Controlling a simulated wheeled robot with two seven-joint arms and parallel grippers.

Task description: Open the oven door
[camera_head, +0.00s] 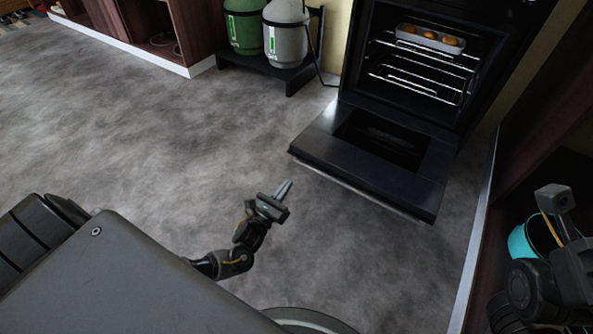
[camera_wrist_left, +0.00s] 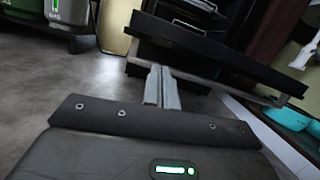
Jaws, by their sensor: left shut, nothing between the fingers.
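The black oven (camera_head: 430,65) stands at the back right, and its cavity is exposed. Its door (camera_head: 400,180) is folded down and lies out in front of it, about level, with a handle bar (camera_head: 365,194) along the front edge. My left gripper (camera_head: 285,189) is shut and empty, just left of the door's front edge and apart from it. The left wrist view shows its fingers (camera_wrist_left: 160,87) pointing toward the lowered door (camera_wrist_left: 215,55). My right arm shows at the right edge; its fingertips cannot be made out.
Inside the oven are wire racks (camera_head: 420,75) and a tray (camera_head: 402,33) with round orange-brown items. Two gas cylinders (camera_head: 285,35) stand on a black stand (camera_head: 270,70) left of the oven. A turquoise pot (camera_head: 519,243) sits at the right by a dark cabinet. The grey floor at left is clear.

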